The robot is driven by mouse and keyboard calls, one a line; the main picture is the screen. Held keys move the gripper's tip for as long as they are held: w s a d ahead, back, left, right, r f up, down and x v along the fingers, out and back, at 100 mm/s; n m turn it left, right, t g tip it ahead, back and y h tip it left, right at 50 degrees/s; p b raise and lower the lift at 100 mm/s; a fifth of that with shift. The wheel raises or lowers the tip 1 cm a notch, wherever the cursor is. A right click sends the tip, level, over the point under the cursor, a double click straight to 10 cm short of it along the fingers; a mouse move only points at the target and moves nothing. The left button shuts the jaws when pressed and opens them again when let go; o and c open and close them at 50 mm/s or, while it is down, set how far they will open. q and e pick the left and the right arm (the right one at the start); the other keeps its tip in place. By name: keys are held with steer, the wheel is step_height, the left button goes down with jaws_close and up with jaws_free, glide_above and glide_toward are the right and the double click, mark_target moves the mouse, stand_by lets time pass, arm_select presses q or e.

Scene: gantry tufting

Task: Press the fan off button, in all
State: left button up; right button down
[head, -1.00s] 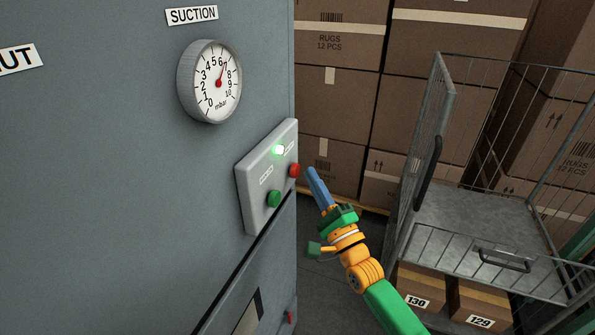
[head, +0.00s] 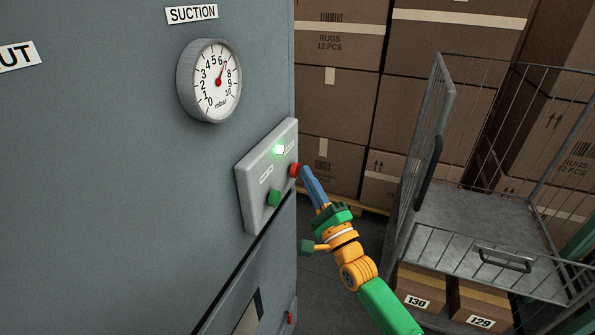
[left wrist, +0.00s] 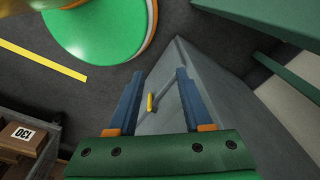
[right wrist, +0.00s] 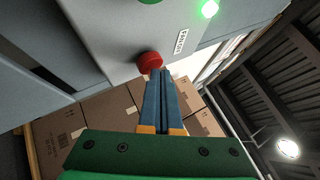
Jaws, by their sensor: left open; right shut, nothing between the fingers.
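A grey control box (head: 252,192) on the side of the grey cabinet carries a red button (head: 294,170), a green button (head: 274,198) and a lit green lamp (head: 279,150). My right gripper (head: 304,170) is shut and empty, its blue fingertips at the red button's face. In the right wrist view the fingertips (right wrist: 158,72) overlap the lower edge of the red button (right wrist: 149,61); I cannot tell whether they press it. The green lamp (right wrist: 209,8) glows there too. My left gripper (left wrist: 155,72) is open and empty, away from the box.
A suction gauge (head: 211,82) above the box reads about 6 to 7 mbar. Stacked cardboard boxes (head: 340,110) stand behind. A wire cage trolley (head: 475,215) is at the right. In the left wrist view a grey cabinet with a yellow handle (left wrist: 150,102) lies beyond the fingers.

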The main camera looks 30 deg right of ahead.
steer(key=shift+w+a, duration=0.25)
stand_by(0.4)
steer(key=shift+s+d, duration=0.55)
steer(key=shift+s, duration=0.15)
steer(key=shift+s+d+p, duration=0.55)
steer(key=shift+s+d, duration=1.1)
steer(key=shift+s, duration=0.25)
